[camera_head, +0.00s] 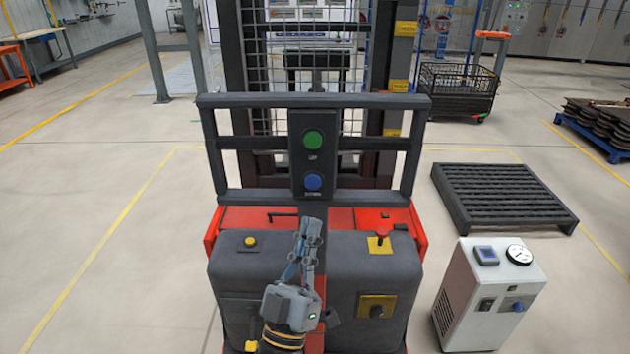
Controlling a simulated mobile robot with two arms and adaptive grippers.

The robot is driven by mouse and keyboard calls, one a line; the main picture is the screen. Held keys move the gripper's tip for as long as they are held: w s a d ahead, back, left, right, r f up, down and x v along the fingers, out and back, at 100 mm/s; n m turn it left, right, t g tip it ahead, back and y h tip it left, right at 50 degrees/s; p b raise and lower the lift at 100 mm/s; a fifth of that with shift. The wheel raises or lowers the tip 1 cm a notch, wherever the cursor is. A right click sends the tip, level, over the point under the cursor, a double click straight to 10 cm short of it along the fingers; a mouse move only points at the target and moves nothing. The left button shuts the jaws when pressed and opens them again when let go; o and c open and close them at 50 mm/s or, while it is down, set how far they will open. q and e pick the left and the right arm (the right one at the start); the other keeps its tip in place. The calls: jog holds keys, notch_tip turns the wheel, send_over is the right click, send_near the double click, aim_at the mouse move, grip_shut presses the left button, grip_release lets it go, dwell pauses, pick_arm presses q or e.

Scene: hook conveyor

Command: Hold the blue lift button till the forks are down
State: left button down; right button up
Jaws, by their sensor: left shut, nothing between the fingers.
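The blue lift button (313,181) is the lower button on a dark control box (297,160), fixed to the grey guard frame of a red and dark grey lift truck (240,275). A green button (313,140) sits above it. My left gripper (311,224) is shut and empty, with its fingers pointing up. In the picture its tips lie just below the box, and the blue button shows uncovered above them. I see no contact with the button. The forks cannot be made out behind the guard and mast (236,60). My right gripper is out of view.
A red mushroom knob (381,233) on a yellow plate and a small yellow knob (250,241) stand on the truck's top. A white cabinet (468,305) and a dark slatted pallet (500,195) are at the right. The floor at the left is clear.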

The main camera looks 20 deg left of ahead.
aim_at(313, 182)
pick_arm(q)
jog(key=shift+w, duration=0.1)
jog(key=shift+w+a+b, duration=0.25)
jog(key=shift+w+a, duration=0.15)
jog(key=shift+w, duration=1)
jog(key=shift+w+a+b, duration=0.25)
jog(key=shift+w+a, duration=0.2)
jog(key=shift+w, duration=0.95)
jog(key=shift+w+a+b, duration=0.25)
jog(key=shift+w+a, duration=0.15)
jog(key=shift+w, duration=1)
jog(key=shift+w+a, duration=0.1)
jog(key=shift+w, duration=0.3)
jog(key=shift+w+a, duration=0.1)
jog(key=shift+w, duration=0.3)
jog(key=shift+s, duration=0.1)
dwell(1.7)
jog(key=shift+s+d, duration=0.2)
jog(key=shift+s, duration=0.55)
